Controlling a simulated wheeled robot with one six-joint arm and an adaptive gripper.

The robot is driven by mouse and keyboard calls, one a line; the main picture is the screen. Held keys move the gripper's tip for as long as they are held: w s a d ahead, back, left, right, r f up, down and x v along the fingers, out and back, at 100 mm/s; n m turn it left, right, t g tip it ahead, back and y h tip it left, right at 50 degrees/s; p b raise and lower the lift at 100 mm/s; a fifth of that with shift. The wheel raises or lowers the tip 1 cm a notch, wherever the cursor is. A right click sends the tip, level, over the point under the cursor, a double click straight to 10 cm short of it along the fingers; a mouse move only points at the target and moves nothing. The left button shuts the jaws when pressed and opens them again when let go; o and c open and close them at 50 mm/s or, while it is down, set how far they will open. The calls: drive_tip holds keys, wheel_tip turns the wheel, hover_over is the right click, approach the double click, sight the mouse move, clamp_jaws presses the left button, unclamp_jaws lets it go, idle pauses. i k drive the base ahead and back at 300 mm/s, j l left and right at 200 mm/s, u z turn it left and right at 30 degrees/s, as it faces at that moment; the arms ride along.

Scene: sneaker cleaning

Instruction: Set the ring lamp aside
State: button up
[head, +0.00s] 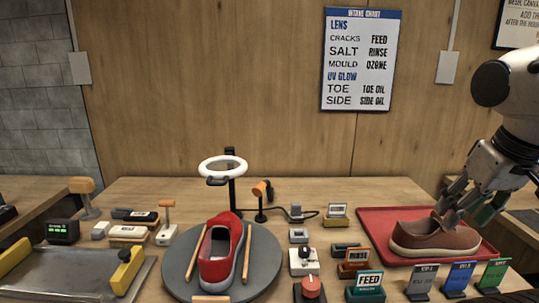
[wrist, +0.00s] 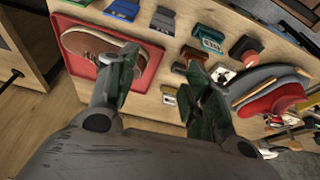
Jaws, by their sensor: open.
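The ring lamp (head: 223,168) is a white ring on a black post. It stands at the back of the round grey turntable (head: 265,262), above a red sneaker (head: 222,252). My gripper (head: 458,210) is at the right, over the brown sneaker (head: 435,238) in the red tray (head: 385,214), far from the lamp. In the wrist view my gripper (wrist: 160,85) has its two fingers spread apart with nothing between them. The ring lamp cannot be made out clearly in the wrist view.
A small orange-headed lamp (head: 260,190) stands right of the ring lamp. Labelled blocks, such as the FEED block (head: 368,284), and a red knob (head: 311,286) crowd the front right. A metal tray (head: 75,270) and brushes fill the left. The table's back strip is mostly clear.

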sight(229, 157)
drive_tip(key=k+u, duration=0.1)
drive_tip(key=u, duration=0.65)
